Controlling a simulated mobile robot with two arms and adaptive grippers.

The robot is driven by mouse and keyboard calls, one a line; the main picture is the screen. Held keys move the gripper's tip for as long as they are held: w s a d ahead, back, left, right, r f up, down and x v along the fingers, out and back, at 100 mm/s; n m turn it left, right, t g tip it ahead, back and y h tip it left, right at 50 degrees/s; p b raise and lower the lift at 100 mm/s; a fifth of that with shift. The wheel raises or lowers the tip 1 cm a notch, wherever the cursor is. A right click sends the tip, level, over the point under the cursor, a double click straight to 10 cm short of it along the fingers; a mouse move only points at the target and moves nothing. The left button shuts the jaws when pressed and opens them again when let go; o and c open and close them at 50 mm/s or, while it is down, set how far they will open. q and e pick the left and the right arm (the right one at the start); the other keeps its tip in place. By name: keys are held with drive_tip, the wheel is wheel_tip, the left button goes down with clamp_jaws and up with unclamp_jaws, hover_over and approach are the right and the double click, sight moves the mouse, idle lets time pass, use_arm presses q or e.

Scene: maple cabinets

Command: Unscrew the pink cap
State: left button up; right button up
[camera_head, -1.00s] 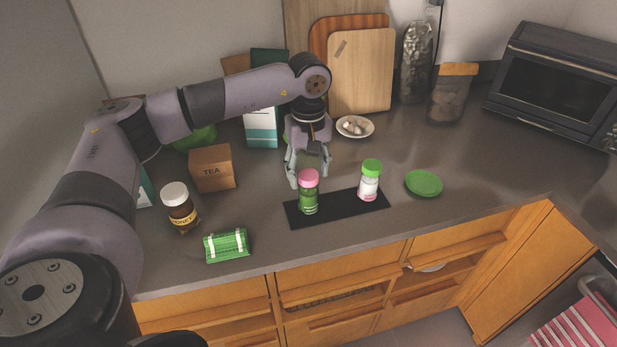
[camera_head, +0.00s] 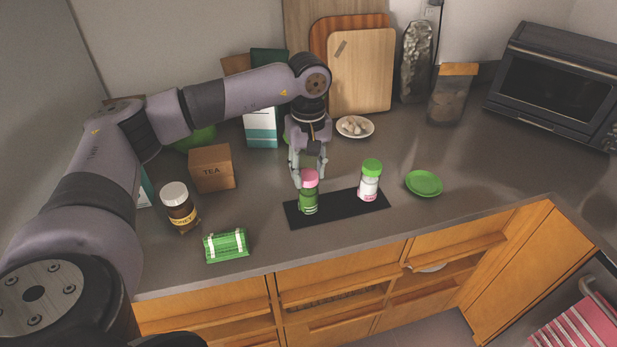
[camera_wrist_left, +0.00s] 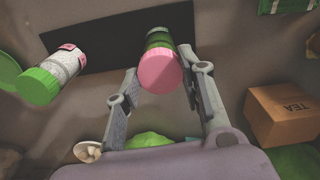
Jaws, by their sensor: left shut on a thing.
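The pink cap (camera_head: 309,177) sits on a green jar (camera_head: 308,201) that stands upright at the left end of a black mat (camera_head: 335,209). My left gripper (camera_head: 309,178) is over it from behind, its fingers closed in on the cap's sides. In the left wrist view the pink cap (camera_wrist_left: 160,73) lies between the two fingers (camera_wrist_left: 161,78). A white jar with a pink label (camera_head: 368,186) and a green cap (camera_head: 371,166) stands on the right part of the mat. My right gripper is not in view.
A green plate (camera_head: 424,183) lies right of the mat. A dish (camera_head: 355,126) and cutting boards (camera_head: 362,75) are behind.

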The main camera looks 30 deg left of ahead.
use_arm(q)
drive_tip(key=shift+f, duration=0.1)
drive_tip(key=n, duration=0.4)
drive_tip(key=shift+s+n, duration=0.1)
drive_tip(key=shift+n, duration=0.9)
drive_tip(key=n, duration=0.3)
drive_tip(key=shift+s+n, duration=0.1)
drive_tip(key=shift+n, duration=1.4)
